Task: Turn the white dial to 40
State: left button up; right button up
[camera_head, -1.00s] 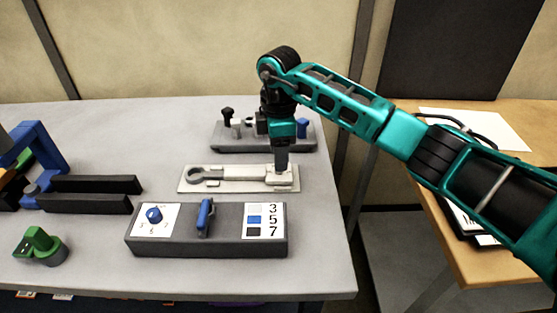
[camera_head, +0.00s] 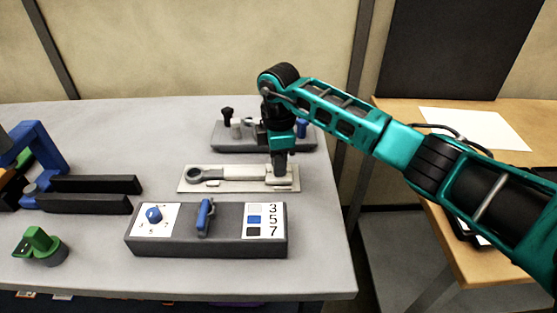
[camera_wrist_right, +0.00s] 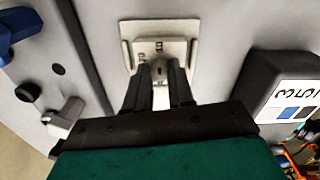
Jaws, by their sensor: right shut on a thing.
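My right gripper (camera_head: 279,168) points down at the right end of a pale plate (camera_head: 225,187) that carries a grey wrench-shaped piece (camera_head: 228,175) with a ring at its left end. In the right wrist view the two dark fingers (camera_wrist_right: 160,78) are shut on a small pale part, which I take for the white dial (camera_wrist_right: 160,96). The fingers hide most of it. Small dark marks are printed on the plate beside the fingertips, too small to read, so I cannot tell the dial's setting. My left gripper is not in view.
A dark box (camera_head: 180,248) with a blue knob, blue lever and the numbers 3, 5, 7 stands in front. A grey base (camera_head: 263,144) with black, pale and blue knobs stands behind. A blue frame (camera_head: 38,145) and a green part (camera_head: 40,244) are at left.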

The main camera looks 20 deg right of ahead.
grip_shut()
